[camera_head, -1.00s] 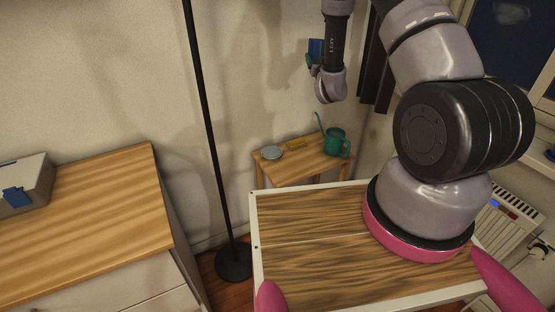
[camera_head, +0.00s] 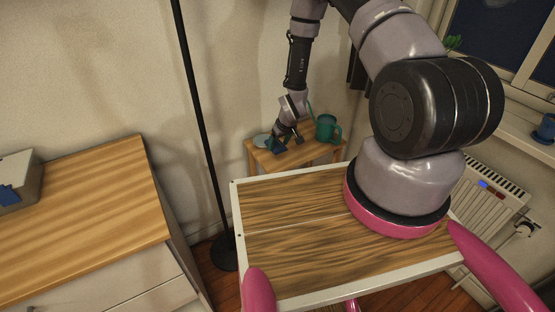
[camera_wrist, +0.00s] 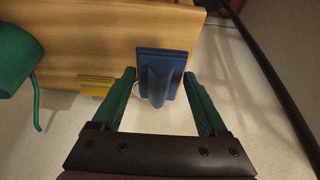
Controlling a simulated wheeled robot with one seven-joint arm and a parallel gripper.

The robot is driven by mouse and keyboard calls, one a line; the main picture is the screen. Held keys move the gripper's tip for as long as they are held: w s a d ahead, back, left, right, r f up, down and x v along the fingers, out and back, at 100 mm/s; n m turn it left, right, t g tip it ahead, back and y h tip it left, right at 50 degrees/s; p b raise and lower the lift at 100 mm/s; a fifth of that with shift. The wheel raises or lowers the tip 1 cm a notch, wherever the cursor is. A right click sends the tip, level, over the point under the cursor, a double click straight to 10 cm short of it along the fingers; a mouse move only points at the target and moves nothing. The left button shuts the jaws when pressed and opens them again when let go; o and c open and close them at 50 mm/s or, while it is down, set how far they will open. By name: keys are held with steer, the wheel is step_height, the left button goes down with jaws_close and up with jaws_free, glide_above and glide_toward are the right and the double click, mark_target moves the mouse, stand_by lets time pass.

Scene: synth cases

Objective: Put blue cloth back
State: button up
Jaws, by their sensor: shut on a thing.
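My gripper (camera_head: 286,142) is low over the small wooden table (camera_head: 310,152) by the wall. In the wrist view its two green-padded fingers (camera_wrist: 163,92) stand either side of the blue cloth (camera_wrist: 177,62), a folded flat piece with a raised ridge in the middle. The gripper is shut on this ridge. The cloth lies in front of the tabletop near its edge; I cannot tell whether it touches the wood. In the head view the gripper mostly hides the cloth.
A teal watering can (camera_head: 326,128) stands close to the right of my gripper. A pale round dish (camera_head: 261,140) is at its left. A yellow item (camera_wrist: 97,86) lies beside the cloth. A black pole (camera_head: 200,120) stands left of the table. A grey box (camera_head: 22,172) with a blue item sits on the left cabinet.

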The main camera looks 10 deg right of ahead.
step_height(320, 180, down, 7)
steer(key=shift+f, duration=0.2)
stand_by(0.3)
steer(key=o, duration=1.1)
steer(key=v, duration=1.2)
steer(key=shift+w+r, duration=0.1)
